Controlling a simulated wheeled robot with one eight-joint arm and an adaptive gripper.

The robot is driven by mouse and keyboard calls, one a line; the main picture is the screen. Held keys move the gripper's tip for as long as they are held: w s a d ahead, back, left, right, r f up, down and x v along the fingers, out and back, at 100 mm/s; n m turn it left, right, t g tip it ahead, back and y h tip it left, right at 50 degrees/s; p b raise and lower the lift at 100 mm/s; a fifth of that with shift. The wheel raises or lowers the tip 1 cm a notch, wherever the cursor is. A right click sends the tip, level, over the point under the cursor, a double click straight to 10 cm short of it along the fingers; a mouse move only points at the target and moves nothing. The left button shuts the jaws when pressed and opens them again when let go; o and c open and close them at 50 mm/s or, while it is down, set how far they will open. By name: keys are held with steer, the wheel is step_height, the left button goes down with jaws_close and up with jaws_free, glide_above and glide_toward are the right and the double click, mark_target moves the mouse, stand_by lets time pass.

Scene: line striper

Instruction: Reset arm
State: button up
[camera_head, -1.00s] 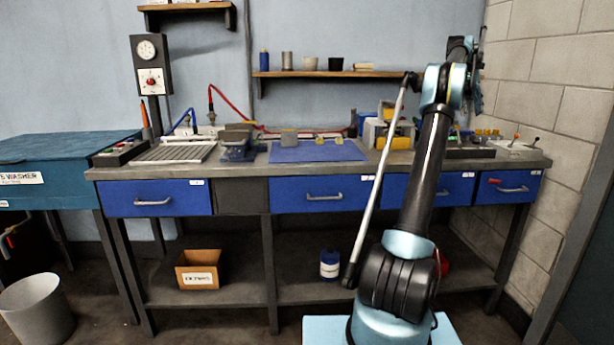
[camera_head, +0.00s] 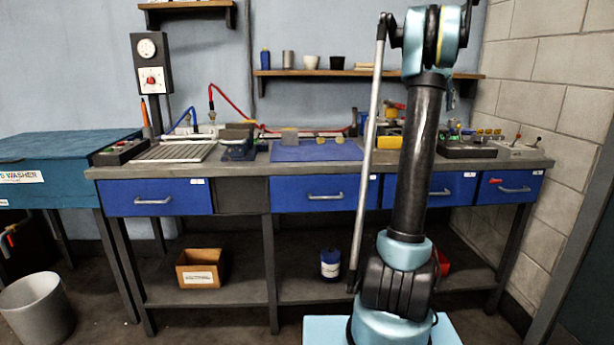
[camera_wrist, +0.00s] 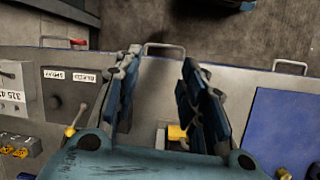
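My arm (camera_head: 410,180) rises upright at the right of the head view, with its upper end near the top edge of the picture. My gripper (camera_wrist: 160,72) shows in the wrist view with its two fingers spread apart and nothing between the tips. It is above the workbench's front edge, seen from above. In the head view the gripper is mostly hidden behind the arm.
The workbench (camera_head: 240,168) has a blue mat (camera_head: 316,151), a vise (camera_head: 238,148) and a grooved tray (camera_head: 177,153) on top. A yellow item (camera_wrist: 177,133) lies below the fingers in the wrist view. A wall shelf (camera_head: 366,74) is behind the arm.

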steer(key=s+a+f+t, duration=0.2)
steer(key=s+a+f, duration=0.3)
steer(key=s+a, duration=0.4)
steer(key=s+a+f+t, duration=0.1)
steer(key=s+a+f, duration=0.5)
steer(key=s+a, duration=0.35)
steer(key=s+a+f+t, duration=0.1)
steer(key=s+a+f, duration=0.2)
steer(key=s+f, duration=0.3)
steer(key=s+a+f+t, duration=0.1)
steer(key=s+a+f, duration=0.3)
steer(key=f, duration=0.6)
steer(key=s+a+f+n+y, duration=0.1)
steer(key=s+a+f, duration=0.2)
steer(key=s+f, duration=0.5)
steer(key=shift+a+f+t, duration=0.3)
steer(key=shift+f+t, duration=0.05)
steer(key=shift+t, duration=0.05)
steer(key=shift+w+f, duration=0.2)
steer(key=shift+w, duration=0.2)
